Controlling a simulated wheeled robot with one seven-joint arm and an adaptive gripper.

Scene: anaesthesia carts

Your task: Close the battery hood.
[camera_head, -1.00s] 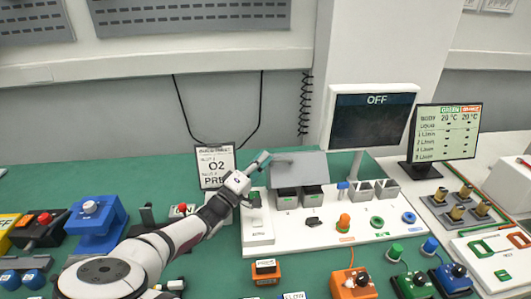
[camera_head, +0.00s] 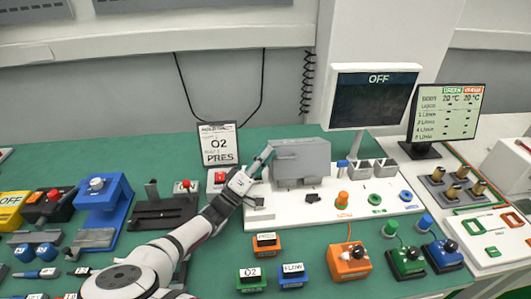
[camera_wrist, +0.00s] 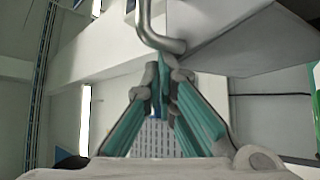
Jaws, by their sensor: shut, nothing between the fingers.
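The grey battery hood (camera_head: 302,162) is on the white panel (camera_head: 370,204), right of my gripper. Its front face hangs down over the place of the batteries, which are hidden behind it. I cannot tell whether its lower edge is fully seated. My gripper (camera_head: 262,157) is at the hood's left edge, with its fingers pointing up and right. In the wrist view the teal fingers (camera_wrist: 164,68) are shut and empty, just below a bent metal handle (camera_wrist: 158,35). The grey underside of what looks like the hood (camera_wrist: 245,45) is at upper right there. Contact is unclear.
A monitor reading OFF (camera_head: 373,101) stands behind. An O2 sign (camera_head: 219,146) is behind my wrist. Small labelled blocks (camera_head: 266,244) lie in front.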

